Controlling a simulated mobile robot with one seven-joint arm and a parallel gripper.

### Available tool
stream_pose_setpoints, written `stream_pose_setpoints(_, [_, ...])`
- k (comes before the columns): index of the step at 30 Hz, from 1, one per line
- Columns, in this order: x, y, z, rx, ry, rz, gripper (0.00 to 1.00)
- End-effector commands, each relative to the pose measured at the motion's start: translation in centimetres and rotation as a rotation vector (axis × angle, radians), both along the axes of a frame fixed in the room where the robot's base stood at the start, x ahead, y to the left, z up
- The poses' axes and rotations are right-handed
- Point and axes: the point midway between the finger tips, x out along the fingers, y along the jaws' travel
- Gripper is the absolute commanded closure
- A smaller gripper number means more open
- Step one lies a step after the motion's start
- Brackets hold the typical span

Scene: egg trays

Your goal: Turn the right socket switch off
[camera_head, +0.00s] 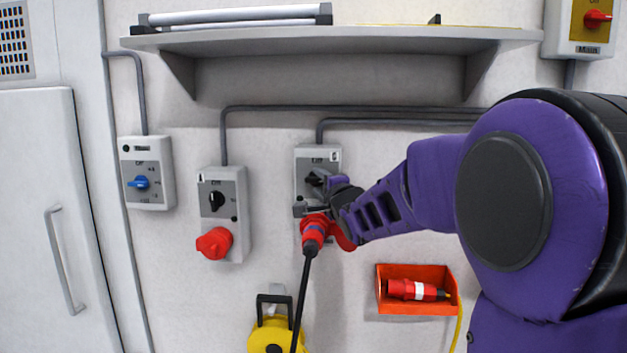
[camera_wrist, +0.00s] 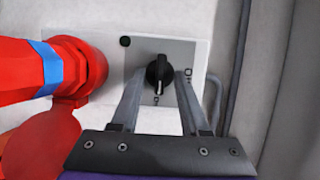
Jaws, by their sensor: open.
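The right socket box (camera_head: 327,154) is grey and wall-mounted. Its black rotary switch (camera_wrist: 158,72) is in the wrist view, with its pointer toward the picture's bottom, at a small label. Another label lies to its right; neither reads clearly. My gripper (camera_head: 322,192) is at the box front. In the wrist view its two fingers (camera_wrist: 161,80) are open on either side of the knob; I cannot tell whether they touch it. A red plug with a blue band (camera_wrist: 50,70) sits in this socket, its black cable hanging down (camera_head: 301,290).
The left socket box (camera_head: 208,180) has a black knob and red outlet. A blue-switch box (camera_head: 146,148) stands further left. Above is a shelf (camera_head: 330,38). Below are a yellow item (camera_head: 270,335) and an orange bin (camera_head: 418,307) holding a red connector (camera_head: 413,290).

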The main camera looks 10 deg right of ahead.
Motion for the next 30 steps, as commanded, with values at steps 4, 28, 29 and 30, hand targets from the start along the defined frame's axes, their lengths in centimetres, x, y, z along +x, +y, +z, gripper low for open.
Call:
stream_pose_setpoints(4, [-0.06,-0.18,0.03,0.0,-0.001,-0.001,0.55])
stream_pose_setpoints(28, [-0.06,-0.19,0.03,0.001,-0.001,0.0,1.0])
stream_pose_setpoints(29, [-0.05,-0.19,0.03,0.0,-0.001,0.0,1.0])
stream_pose_setpoints(30, [-0.06,-0.19,0.04,-0.001,0.0,0.0,1.0])
